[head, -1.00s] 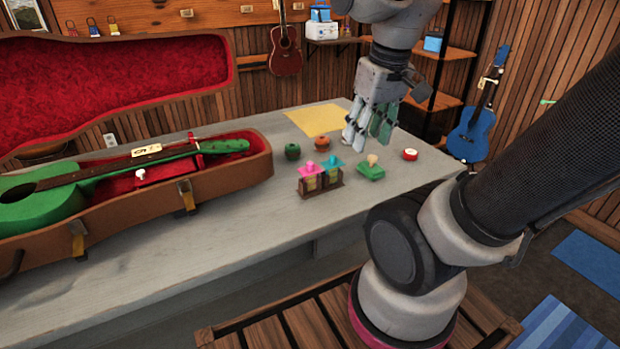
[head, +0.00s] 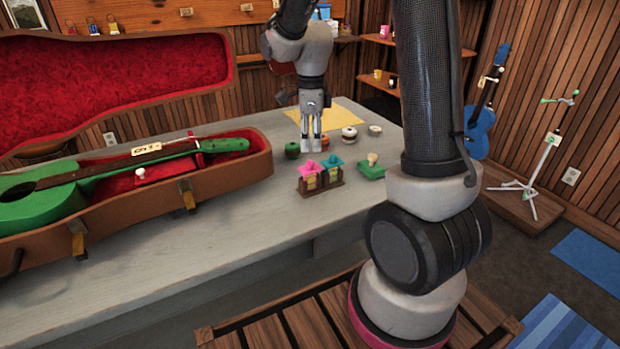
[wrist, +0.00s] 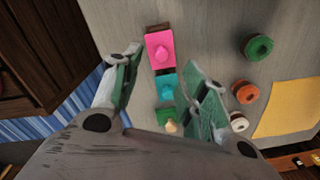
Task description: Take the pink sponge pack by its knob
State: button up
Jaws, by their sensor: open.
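The pink sponge pack (head: 309,170) stands in a small dark wooden holder (head: 325,187) on the grey table, left of a teal pack (head: 333,170). Its pink knob shows on top. In the wrist view, the pink pack (wrist: 159,51) is a pink square with a round knob, above the teal pack (wrist: 165,84). My gripper (head: 311,150) points down just behind the holder in the head view. In the wrist view my gripper (wrist: 162,62) is open and empty, its fingers on either side of the pink and teal column. How high it hangs is hard to tell.
A green block with a tan knob (head: 371,168) sits right of the holder. Green (head: 292,151) and orange rolls (wrist: 243,92) stand close behind, near a yellow sheet (head: 340,113). An open case with a green ukulele (head: 40,203) fills the left. The table's front is clear.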

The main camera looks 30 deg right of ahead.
send_over(310, 175)
jog(key=f, duration=0.7)
jog(key=shift+w+d, duration=0.1)
jog(key=shift+w, duration=0.15)
grip_shut()
